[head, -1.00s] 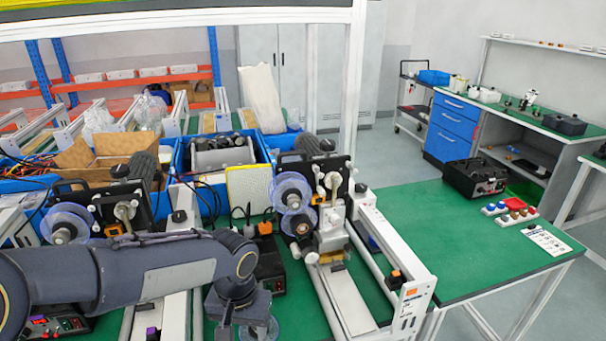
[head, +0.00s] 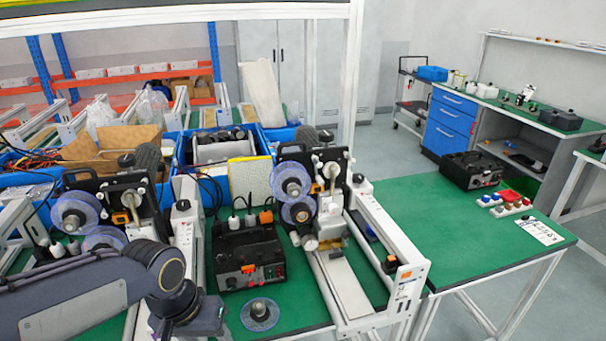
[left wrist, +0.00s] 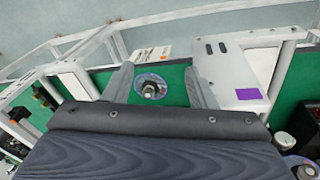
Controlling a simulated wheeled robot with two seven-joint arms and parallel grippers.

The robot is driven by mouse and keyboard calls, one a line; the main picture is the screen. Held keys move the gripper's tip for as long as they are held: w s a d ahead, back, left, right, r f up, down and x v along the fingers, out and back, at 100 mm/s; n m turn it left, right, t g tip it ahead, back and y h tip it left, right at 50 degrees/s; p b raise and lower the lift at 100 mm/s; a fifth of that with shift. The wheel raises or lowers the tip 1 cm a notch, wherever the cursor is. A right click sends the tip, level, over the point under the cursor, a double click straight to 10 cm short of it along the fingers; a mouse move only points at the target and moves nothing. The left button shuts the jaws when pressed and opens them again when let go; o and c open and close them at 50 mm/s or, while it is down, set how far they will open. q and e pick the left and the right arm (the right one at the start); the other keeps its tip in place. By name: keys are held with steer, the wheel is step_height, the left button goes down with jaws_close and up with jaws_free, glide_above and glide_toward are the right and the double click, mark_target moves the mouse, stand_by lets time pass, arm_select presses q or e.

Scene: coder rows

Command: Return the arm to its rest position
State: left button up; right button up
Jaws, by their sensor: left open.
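My left arm (head: 110,290) comes in from the left in the head view, low over the front edge of the green bench, its wrist bent downward; the fingers are not clear there. In the left wrist view my left gripper (left wrist: 160,72) is open, its two grey fingers apart with nothing held between them. Beyond the fingers, a clear disc with a dark hub (left wrist: 150,88) lies on the green surface. A similar disc (head: 260,315) lies on the bench right of my wrist in the head view. My right gripper is not in view.
A black control box (head: 248,260) stands just beyond the wrist. Reel machines on white rails (head: 345,285) stand to its right and another reel unit (head: 110,205) behind the arm. Blue bins (head: 180,150) line the back. The right part of the green bench (head: 440,220) is mostly clear.

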arm_select(q)
steer(key=s+a+r+n+t+h, duration=0.1)
steer(key=s+a+n+t+h, duration=0.1)
steer(key=s, duration=0.9)
steer(key=shift+s+a+r+t, duration=0.2)
steer(key=shift+a+r+t, duration=0.2)
steer(key=shift+a+t, duration=0.65)
steer(key=shift+d, duration=0.15)
